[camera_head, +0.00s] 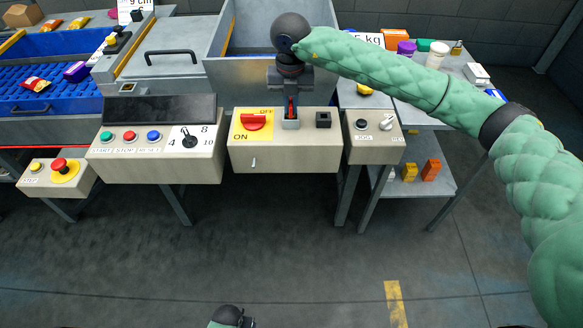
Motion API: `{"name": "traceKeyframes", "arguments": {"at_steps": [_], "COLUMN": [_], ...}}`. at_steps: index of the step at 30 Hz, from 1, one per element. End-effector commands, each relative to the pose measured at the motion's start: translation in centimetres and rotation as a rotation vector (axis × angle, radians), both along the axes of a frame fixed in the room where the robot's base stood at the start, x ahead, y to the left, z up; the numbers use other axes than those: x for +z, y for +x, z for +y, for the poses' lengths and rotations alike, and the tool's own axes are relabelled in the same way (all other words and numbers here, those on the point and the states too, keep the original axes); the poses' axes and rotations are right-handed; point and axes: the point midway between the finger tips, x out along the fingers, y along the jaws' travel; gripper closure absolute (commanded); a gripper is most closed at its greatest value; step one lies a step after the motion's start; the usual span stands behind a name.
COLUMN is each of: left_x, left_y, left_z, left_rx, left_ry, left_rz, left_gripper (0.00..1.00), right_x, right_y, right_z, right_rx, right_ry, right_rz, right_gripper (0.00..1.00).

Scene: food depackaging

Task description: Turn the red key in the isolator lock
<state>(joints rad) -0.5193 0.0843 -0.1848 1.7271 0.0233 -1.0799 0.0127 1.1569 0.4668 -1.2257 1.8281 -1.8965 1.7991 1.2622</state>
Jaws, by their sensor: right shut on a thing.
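The isolator box (288,158) stands in the middle, with a red rotary switch (253,121) on a yellow ON/OFF plate. To the right of the switch is a grey lock block (290,124). The red key (291,105) stands upright at this lock, between the fingers of my right gripper (290,100). The gripper points down from above and is shut on the key. How deep the key sits in the lock is hard to tell.
A button panel (155,155) with a dial is left of the isolator box, and a smaller switch box (373,137) is right of it. An emergency stop box (57,176) is at far left. A shelf table (440,119) with jars stands at right. The floor in front is clear.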

Motion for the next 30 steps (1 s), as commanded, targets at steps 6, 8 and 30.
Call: {"name": "traceKeyframes", "arguments": {"at_steps": [6, 8, 30], "left_x": [-0.13, -0.27, -0.48], "left_y": [0.01, 0.0, 0.0], "left_z": [0.0, 0.0, 0.0], "left_rx": [0.0, 0.0, 0.0], "left_ry": [0.0, 0.0, 0.0], "left_rz": [0.0, 0.0, 0.0], "left_gripper": [0.33, 0.33, 0.33], "right_x": [-0.1, -0.16, 0.0], "right_y": [-0.03, -0.04, -0.01], "right_z": [0.0, 0.02, 0.01], "right_rx": [-0.032, -0.081, -0.312], "right_ry": [0.0, 0.0, 0.0], "right_rz": [0.001, 0.001, 0.0], "right_gripper": [1.0, 1.0, 0.71]}}
